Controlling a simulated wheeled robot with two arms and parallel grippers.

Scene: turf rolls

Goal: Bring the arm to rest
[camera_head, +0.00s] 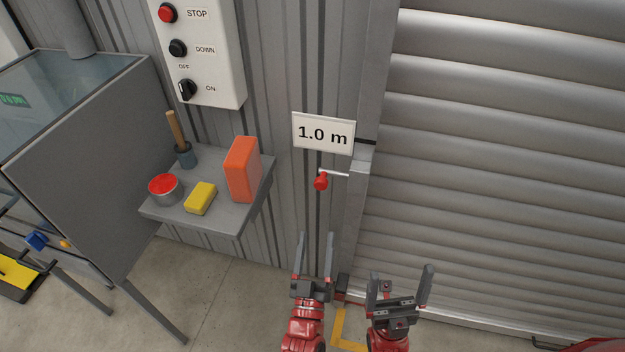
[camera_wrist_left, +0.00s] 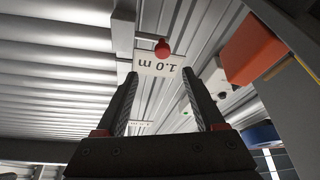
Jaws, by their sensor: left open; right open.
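My left gripper (camera_head: 315,250) is open and empty, pointing up in front of the ribbed wall below the 1.0 m sign (camera_head: 323,134). In the left wrist view its two fingers (camera_wrist_left: 162,100) stand apart with nothing between them. A red knob on a short metal lever (camera_head: 320,181) sticks out under the sign, above the left gripper and apart from it. The knob also shows in the left wrist view (camera_wrist_left: 162,49), beyond the fingertips. My right gripper (camera_head: 401,277) is open and empty, in front of the lower part of the roller shutter (camera_head: 510,150).
A grey wall shelf (camera_head: 222,222) at the left carries an orange block (camera_head: 243,168), a yellow sponge (camera_head: 200,198), a red-topped tin (camera_head: 165,188) and a wooden-handled tool (camera_head: 177,135). A control box (camera_head: 215,65) hangs above. A dark panel (camera_head: 85,170) stands further left.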

